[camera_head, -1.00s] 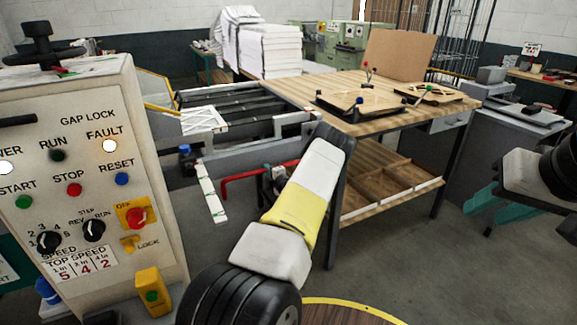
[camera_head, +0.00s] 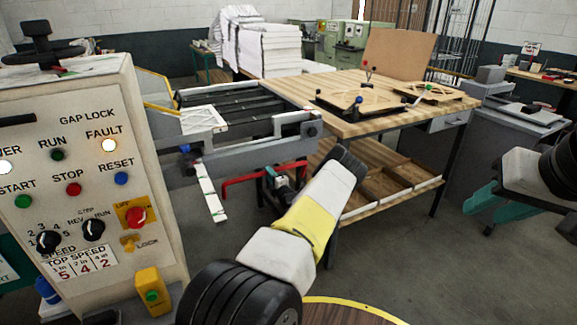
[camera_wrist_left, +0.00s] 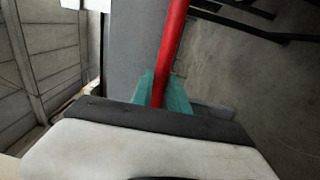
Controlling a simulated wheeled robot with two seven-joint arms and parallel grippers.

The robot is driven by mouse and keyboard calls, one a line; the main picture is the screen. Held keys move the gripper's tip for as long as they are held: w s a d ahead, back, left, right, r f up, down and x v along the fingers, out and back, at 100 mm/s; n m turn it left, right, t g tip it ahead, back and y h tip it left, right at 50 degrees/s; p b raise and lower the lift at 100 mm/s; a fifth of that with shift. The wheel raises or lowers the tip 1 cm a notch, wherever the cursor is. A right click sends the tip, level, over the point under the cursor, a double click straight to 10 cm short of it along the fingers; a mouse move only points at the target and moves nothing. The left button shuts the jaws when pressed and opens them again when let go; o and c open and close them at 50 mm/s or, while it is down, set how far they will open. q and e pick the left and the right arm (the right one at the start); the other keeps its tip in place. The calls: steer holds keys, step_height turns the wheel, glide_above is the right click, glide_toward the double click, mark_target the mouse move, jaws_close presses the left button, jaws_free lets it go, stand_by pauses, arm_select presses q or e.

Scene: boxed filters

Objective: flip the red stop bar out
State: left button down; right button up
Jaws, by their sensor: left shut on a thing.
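My left gripper (camera_head: 272,184) is at the bar's right part, partly hidden by the machine's parts and my arm. In the left wrist view the red bar (camera_wrist_left: 172,45) runs down between the teal fingers of my left gripper (camera_wrist_left: 160,92), which are shut on it. My right gripper (camera_head: 482,208) is at the right of the head view, apart from the bar, with its teal fingers spread and empty.
A control panel (camera_head: 75,170) stands close at the left. A wooden table (camera_head: 375,118) with a lower shelf is right of the bar. A white strip (camera_head: 209,195) hangs just left of the bar. Grey floor (camera_head: 420,265) is open at the right.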

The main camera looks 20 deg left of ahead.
arm_select(q)
steer(key=shift+s+d+f, duration=0.55)
steer(key=shift+d+f, duration=0.05)
steer(key=shift+f, duration=0.05)
steer(key=c, duration=1.3)
jaws_free()
steer(key=v, duration=0.7)
steer(key=shift+s+d+f, duration=0.15)
steer(key=shift+s+d, duration=0.1)
steer(key=shift+d, duration=0.05)
